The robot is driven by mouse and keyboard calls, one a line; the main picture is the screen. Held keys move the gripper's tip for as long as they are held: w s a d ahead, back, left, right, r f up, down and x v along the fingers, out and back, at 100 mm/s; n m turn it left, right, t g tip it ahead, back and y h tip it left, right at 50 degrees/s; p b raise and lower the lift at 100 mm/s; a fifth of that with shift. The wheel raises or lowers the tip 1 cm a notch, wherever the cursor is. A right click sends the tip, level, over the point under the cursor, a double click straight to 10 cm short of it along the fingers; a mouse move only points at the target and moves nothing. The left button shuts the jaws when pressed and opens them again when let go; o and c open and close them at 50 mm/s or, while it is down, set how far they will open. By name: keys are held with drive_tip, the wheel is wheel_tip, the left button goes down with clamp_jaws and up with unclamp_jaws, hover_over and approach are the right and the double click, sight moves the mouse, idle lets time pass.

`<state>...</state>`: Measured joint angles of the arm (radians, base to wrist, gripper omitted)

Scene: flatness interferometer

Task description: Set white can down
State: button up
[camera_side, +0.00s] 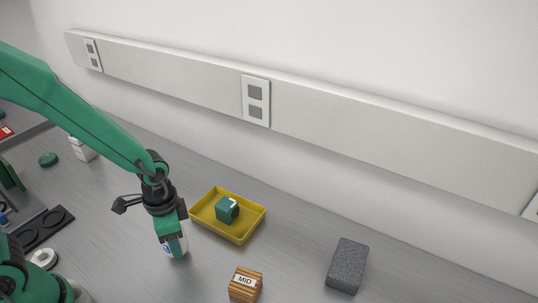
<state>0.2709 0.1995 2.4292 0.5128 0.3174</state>
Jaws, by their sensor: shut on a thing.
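My gripper (173,232) is at the end of the green arm, left of centre, pointing down. It is shut on the white can (179,249). The can is upright, and its upper part is hidden by the gripper's green jaws. A bit of blue marking shows on its left side. The can's bottom is at or close to the grey table; I cannot tell whether it touches.
A yellow tray (241,237) holding a green block (227,210) stands just right of my gripper. A wooden block marked MID (244,285) and a dark grey block (347,266) lie further right. A white bottle (82,149) stands at the back left.

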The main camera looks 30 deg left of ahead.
drive_tip(key=shift+r, duration=0.9)
drive_tip(key=s+d+r, duration=0.7)
drive_tip(key=s+d, duration=0.1)
drive_tip(key=shift+s, duration=0.25)
drive_tip(key=w+a+r+n, duration=0.3)
drive_tip(key=w+a, duration=0.5)
drive_tip(key=w, duration=0.2)
drive_tip(key=w+a+r+n, duration=0.3)
drive_tip(key=w+a, duration=0.4)
drive_tip(key=w, duration=0.4)
drive_tip(key=shift+a+r+n, duration=0.4)
drive_tip(key=shift+r, duration=0.2)
drive_tip(key=shift+d, duration=0.15)
